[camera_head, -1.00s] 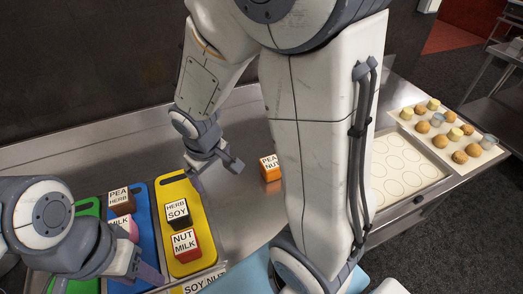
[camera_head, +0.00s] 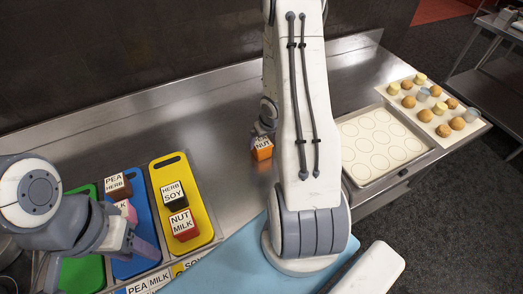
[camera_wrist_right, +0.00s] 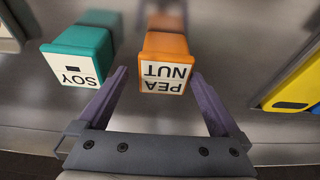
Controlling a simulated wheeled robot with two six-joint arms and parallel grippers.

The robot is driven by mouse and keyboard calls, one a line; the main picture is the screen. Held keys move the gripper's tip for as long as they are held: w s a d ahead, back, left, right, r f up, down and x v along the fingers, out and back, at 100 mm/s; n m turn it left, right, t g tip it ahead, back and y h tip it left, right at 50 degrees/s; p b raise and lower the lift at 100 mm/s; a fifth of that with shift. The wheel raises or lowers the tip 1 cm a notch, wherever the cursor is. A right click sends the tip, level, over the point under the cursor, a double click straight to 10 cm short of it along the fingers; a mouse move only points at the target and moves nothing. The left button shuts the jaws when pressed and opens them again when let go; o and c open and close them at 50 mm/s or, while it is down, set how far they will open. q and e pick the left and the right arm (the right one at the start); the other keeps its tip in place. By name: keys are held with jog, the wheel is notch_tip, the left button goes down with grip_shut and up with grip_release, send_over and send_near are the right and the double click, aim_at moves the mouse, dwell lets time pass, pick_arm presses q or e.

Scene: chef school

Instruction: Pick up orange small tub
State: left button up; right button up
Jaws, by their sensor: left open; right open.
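The orange small tub (camera_head: 262,153), with a white PEA NUT label, stands on the steel counter beside my right arm. My right gripper (camera_head: 263,130) is right at it on the far side and covers part of it. In the right wrist view the orange tub (camera_wrist_right: 166,45) is just ahead of and between the fingertips of my open right gripper (camera_wrist_right: 160,74), with no clear contact. My left gripper (camera_head: 140,240) is open, over the blue board at the left.
A teal SOY tub (camera_wrist_right: 82,48) stands close beside the orange one. A tray with circles (camera_head: 345,125) and a board of buns (camera_head: 470,128) are at the right.

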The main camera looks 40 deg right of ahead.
aim_at(260, 146)
jog(key=x, duration=0.5)
jog(key=shift+w+a+f+b, duration=0.1)
jog(key=shift+w+a+b, duration=0.1)
jog(key=shift+b, duration=0.2)
jog(key=c, duration=1.5)
